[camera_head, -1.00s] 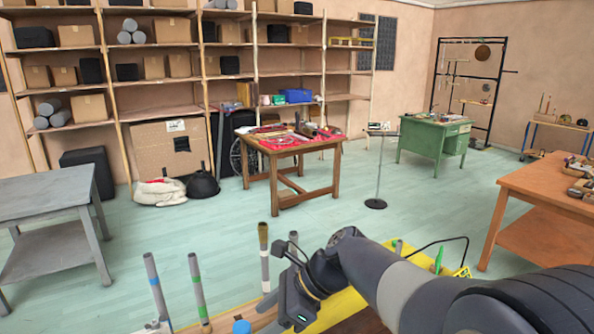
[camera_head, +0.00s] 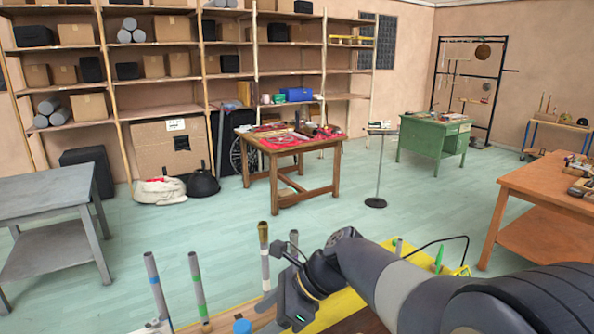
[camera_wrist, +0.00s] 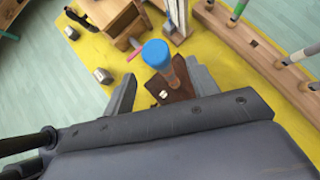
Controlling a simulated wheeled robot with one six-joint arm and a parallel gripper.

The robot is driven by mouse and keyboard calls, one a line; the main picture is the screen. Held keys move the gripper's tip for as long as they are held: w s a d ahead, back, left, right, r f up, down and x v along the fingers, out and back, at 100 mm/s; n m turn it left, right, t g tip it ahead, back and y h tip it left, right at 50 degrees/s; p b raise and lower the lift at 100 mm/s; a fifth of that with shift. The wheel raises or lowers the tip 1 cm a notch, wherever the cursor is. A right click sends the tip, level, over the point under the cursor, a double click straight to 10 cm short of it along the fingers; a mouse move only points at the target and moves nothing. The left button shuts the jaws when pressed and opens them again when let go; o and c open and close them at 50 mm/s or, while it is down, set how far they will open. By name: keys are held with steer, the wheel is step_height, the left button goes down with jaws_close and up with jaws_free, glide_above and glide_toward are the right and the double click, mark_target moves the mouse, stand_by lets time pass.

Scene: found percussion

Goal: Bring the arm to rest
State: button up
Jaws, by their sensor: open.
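My gripper (camera_wrist: 162,82) is open, its two grey fingers apart in the wrist view. A dark brown block (camera_wrist: 170,88) lies between the fingers, and nothing is clearly gripped. In the head view my arm (camera_head: 350,270) reaches in from the lower right, bent at the wrist over the near bench, and hides much of it. The fingertips are hidden there. The blue top (camera_head: 242,326) shows at the bottom edge.
Upright tubes with coloured bands (camera_head: 197,285) stand left of my wrist. A wooden rack (camera_wrist: 250,50) holds rods on the yellow mat (camera_wrist: 215,55). An orange-brown table (camera_head: 540,185) is at right.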

steer(key=v, duration=0.9)
steer(key=x, duration=1)
steer(key=shift+s+a, duration=0.1)
steer(key=shift+s, duration=0.05)
steer(key=r+p, duration=0.2)
steer(key=shift+a+r, duration=0.25)
steer(key=shift+a, duration=0.05)
steer(key=shift+d+f+b, duration=0.1)
steer(key=shift+f+b, duration=0.15)
steer(key=shift+b, duration=1.2)
step_height(320, 180, up, 3)
steer(key=shift+r+p, duration=0.1)
steer(key=shift+p, duration=0.9)
